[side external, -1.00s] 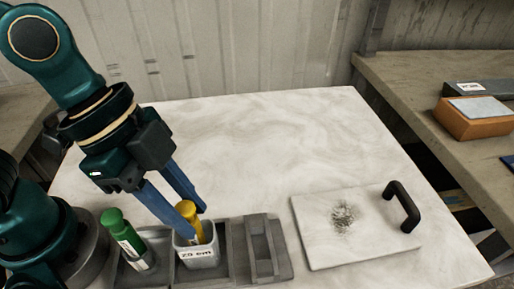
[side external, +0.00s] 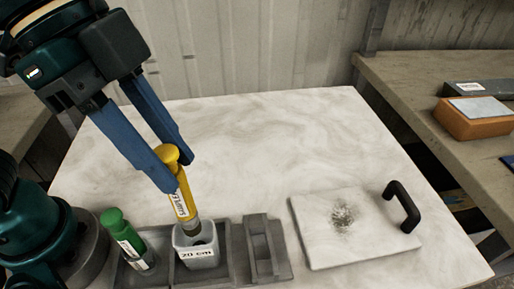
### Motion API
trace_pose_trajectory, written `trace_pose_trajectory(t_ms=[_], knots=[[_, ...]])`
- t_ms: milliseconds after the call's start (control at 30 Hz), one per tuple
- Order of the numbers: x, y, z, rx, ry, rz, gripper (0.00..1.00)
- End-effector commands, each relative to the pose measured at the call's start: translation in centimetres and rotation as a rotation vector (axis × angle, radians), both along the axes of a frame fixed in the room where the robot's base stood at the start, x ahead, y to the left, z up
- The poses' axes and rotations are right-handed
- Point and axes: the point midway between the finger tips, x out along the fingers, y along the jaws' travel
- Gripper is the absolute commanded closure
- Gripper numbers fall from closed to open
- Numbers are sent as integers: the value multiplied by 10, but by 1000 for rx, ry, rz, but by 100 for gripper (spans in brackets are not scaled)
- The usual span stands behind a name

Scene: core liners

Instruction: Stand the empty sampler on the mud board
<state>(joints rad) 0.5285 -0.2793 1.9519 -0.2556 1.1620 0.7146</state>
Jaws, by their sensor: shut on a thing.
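My gripper (side external: 172,164) is shut on a yellow-capped sampler (side external: 182,195) with a white label that I cannot read for sure. The sampler is nearly upright, slightly tilted, with its grey lower end at the mouth of a light grey cup (side external: 197,262) marked "20 cm". I cannot tell whether its tip is still inside the cup. A green-capped sampler (side external: 127,238) with a white label leans in the rack's left part. The pale mud board (side external: 325,243), with a black handle (side external: 402,206) and a dark speckled patch, lies flat at the right. Which sampler is empty does not show.
The dark grey rack (side external: 232,262) holds the cup and the green sampler. Its right part has an empty raised slot (side external: 262,247). The marbled table (side external: 290,130) is clear behind the rack and board. A side bench at right carries an orange block (side external: 473,122).

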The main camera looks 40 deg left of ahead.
Motion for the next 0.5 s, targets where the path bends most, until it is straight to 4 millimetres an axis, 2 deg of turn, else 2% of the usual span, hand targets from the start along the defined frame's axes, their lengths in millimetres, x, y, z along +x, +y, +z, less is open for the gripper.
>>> trace_pose_trajectory(t_ms=[167, 267, 367, 500], knots=[[6, 5, 6, 0, 0, 33, 100], [17, 16, 4, 1, 0, 102, 100], [33, 35, -1, 1, 2, 206, 100], [59, 71, -11, 1, 2, 421, 100]])
